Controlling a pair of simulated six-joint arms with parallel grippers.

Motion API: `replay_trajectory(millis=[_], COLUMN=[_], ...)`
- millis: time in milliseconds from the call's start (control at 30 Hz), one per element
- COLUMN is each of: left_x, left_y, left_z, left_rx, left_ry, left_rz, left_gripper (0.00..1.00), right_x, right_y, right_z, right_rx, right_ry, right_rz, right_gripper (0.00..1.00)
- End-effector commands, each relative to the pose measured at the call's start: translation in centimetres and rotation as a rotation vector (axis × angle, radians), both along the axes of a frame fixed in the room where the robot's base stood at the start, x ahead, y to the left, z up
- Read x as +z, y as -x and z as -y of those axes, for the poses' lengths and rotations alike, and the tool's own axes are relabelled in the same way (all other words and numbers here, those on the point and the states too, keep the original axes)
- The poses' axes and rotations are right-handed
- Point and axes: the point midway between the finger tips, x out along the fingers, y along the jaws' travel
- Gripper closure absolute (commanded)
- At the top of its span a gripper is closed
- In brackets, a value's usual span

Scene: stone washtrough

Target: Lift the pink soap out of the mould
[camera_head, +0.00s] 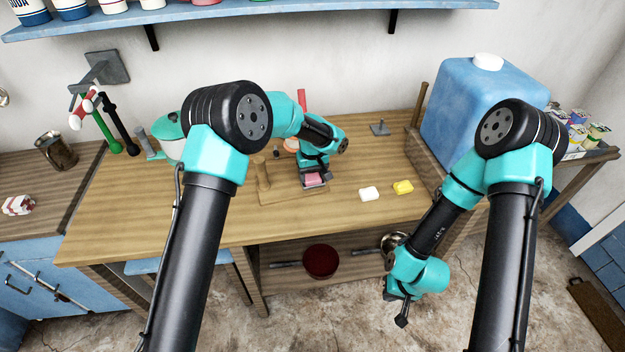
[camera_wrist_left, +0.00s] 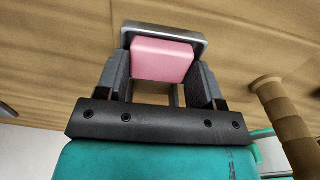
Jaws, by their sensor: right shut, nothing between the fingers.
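The pink soap (camera_head: 314,180) is at the middle of the wooden bench in the head view. In the left wrist view the pink soap (camera_wrist_left: 161,60) lies between the two fingers of my left gripper (camera_wrist_left: 160,88), with the grey metal mould (camera_wrist_left: 165,30) around its far side. My left gripper (camera_head: 314,178) points down at the soap; its fingers are apart, one on each side. I cannot tell whether they press on it. My right gripper (camera_head: 403,312) is shut and empty, low in front of the bench.
A wooden post (camera_head: 262,172) stands close left of the mould. A white soap (camera_head: 369,194) and a yellow soap (camera_head: 403,187) lie to the right. A blue container (camera_head: 470,110) stands at the right, and a blue shelf (camera_head: 250,9) hangs above.

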Motion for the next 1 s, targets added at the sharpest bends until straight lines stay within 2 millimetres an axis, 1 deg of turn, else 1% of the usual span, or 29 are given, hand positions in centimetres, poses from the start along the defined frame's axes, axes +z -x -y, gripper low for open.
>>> replay_trajectory(millis=[33, 100, 267, 1000], left_x=[0.0, 0.0, 0.3, 3.7], left_y=[0.0, 0.0, 0.0, 0.0], left_z=[0.0, 0.0, 0.0, 0.0], left_rx=[0.0, 0.0, 0.0, 0.0], left_ry=[0.0, 0.0, 0.0, 0.001], left_rz=[0.0, 0.0, 0.001, 0.001], left_gripper=[0.51, 0.57, 0.57, 0.57], right_x=[0.0, 0.0, 0.0, 0.0], right_y=[0.0, 0.0, 0.0, 0.0], right_z=[0.0, 0.0, 0.0, 0.0], right_rx=[0.0, 0.0, 0.0, 0.0], right_ry=[0.0, 0.0, 0.0, 0.0], right_rz=[0.0, 0.0, 0.0, 0.0], right_gripper=[1.0, 1.0, 1.0, 1.0])
